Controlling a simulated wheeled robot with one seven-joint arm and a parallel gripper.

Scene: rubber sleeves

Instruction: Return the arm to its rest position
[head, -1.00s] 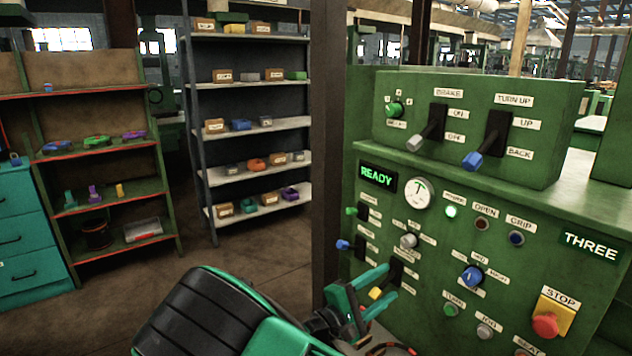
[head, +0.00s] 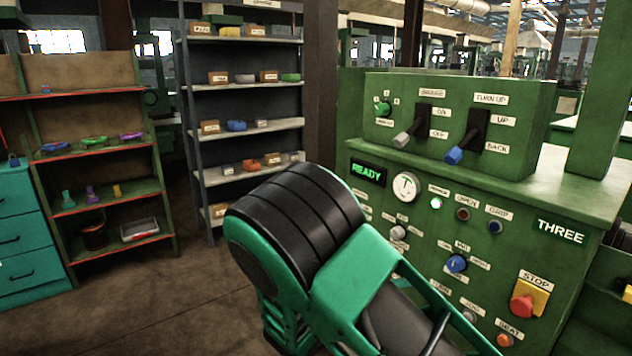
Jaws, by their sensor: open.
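My arm's green and black links fill the lower middle of the head view, in front of the lower left of the green control panel (head: 545,262). My gripper is out of view, so its jaws do not show. The panel's READY display (head: 368,174) is lit green. A lit green lamp (head: 436,203) shows to the right of the round gauge (head: 405,187).
A grey shelf (head: 245,87) with boxes and coloured parts stands behind my arm. A green and red shelf (head: 158,200) and teal drawers (head: 25,235) are at the left. The red STOP button (head: 521,305) is right of my arm. Floor (head: 170,300) is clear at the lower left.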

